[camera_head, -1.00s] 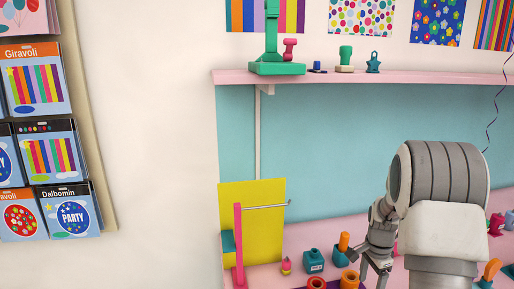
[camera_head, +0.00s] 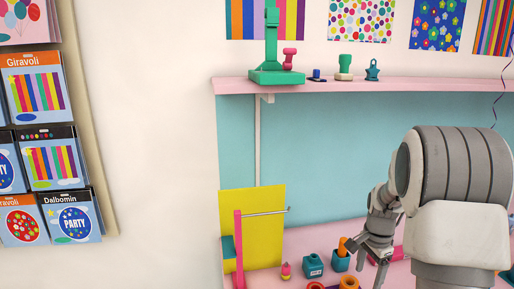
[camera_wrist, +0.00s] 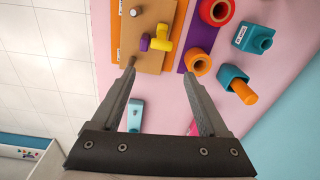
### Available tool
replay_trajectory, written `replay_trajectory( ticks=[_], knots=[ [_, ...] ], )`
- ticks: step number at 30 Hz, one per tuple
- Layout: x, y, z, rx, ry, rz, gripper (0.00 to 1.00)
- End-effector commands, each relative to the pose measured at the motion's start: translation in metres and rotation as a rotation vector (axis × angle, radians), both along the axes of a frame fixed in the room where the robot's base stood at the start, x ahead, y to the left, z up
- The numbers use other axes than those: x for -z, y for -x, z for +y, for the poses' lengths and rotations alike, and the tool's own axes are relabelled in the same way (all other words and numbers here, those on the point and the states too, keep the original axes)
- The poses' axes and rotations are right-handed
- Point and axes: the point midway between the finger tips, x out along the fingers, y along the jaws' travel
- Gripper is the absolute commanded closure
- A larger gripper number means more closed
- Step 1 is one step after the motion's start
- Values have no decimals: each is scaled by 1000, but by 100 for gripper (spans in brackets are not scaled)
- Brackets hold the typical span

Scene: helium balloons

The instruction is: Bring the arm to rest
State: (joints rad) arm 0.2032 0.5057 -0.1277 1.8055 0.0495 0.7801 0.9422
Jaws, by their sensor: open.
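My gripper (camera_wrist: 163,95) is open and empty in the wrist view, its two dark fingers spread above the pink bench (camera_wrist: 245,75). In the head view my gripper (camera_head: 364,258) hangs over the bench at the lower right, with my arm beside it. The fingertips touch nothing that I can make out. Near them in the wrist view are an orange ring-shaped piece (camera_wrist: 197,62) and a teal block with an orange peg (camera_wrist: 238,85).
A yellow panel (camera_head: 262,230) with a pink post (camera_head: 239,250) stands left of my gripper. A pink shelf (camera_head: 330,84) with coloured tools runs above. A card rack (camera_head: 87,130) hangs on the left wall. The white wall between is clear.

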Motion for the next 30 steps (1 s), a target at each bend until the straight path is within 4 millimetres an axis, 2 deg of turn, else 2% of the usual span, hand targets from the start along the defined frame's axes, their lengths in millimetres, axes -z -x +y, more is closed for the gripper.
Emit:
replay_trajectory(
  ticks=[1,6,15,21,30],
  knots=[
    [-16,3,7,-38,1,-18,22],
    [-60,21,31,-187,8,-67,22],
    [-123,65,71,-453,42,-151,22],
    [-155,100,95,-631,78,-205,22],
    [-184,158,125,-895,153,-277,22]
  ],
)
